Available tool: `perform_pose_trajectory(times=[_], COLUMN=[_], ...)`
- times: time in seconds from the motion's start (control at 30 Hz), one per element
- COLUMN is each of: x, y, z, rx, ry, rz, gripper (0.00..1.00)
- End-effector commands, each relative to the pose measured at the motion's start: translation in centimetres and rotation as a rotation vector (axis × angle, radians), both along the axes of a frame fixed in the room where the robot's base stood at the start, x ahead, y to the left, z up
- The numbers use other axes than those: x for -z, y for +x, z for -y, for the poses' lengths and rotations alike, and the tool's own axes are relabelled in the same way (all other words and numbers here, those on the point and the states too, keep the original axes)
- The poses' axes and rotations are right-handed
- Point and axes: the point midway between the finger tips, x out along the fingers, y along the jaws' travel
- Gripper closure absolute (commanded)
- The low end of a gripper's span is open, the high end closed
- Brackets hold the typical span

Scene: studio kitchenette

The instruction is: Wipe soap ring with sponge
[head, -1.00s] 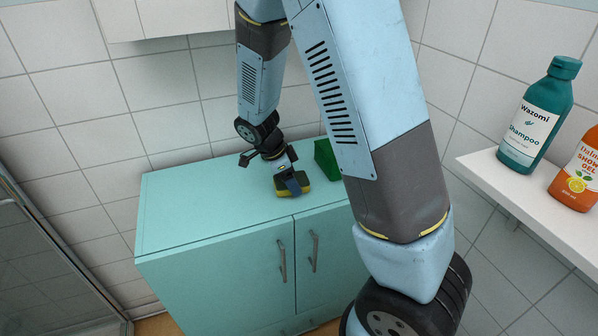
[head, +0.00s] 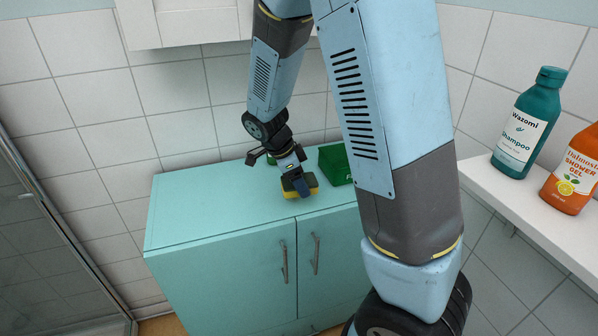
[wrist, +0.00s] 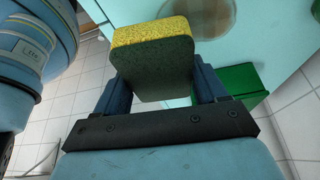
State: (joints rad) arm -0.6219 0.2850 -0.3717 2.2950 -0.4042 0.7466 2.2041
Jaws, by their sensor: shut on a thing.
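My gripper (head: 296,182) is shut on a sponge (head: 303,187), yellow on one side and dark green on the other. The sponge is low over the turquoise cabinet top (head: 210,215); I cannot tell whether it touches. In the wrist view the sponge (wrist: 152,62) sits between both fingers of my gripper (wrist: 165,78). A brownish round mark (wrist: 213,18), which looks like the soap ring, shows on the cabinet top beside and partly behind the sponge. In the head view I cannot make out this mark.
A green box (head: 336,166) stands on the cabinet just right of the sponge, partly behind my arm. A small green thing (head: 272,160) shows behind my gripper. A shampoo bottle (head: 523,125) and a shower gel bottle (head: 572,175) stand on the right shelf. The cabinet top's left part is clear.

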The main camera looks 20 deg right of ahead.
Motion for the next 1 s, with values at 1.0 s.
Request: perform_pose_trajectory(times=[1.0], x=[-3.0], y=[0.5], z=[0.7], rx=[-0.013], ry=[0.0], rz=[0.0], gripper=[0.53])
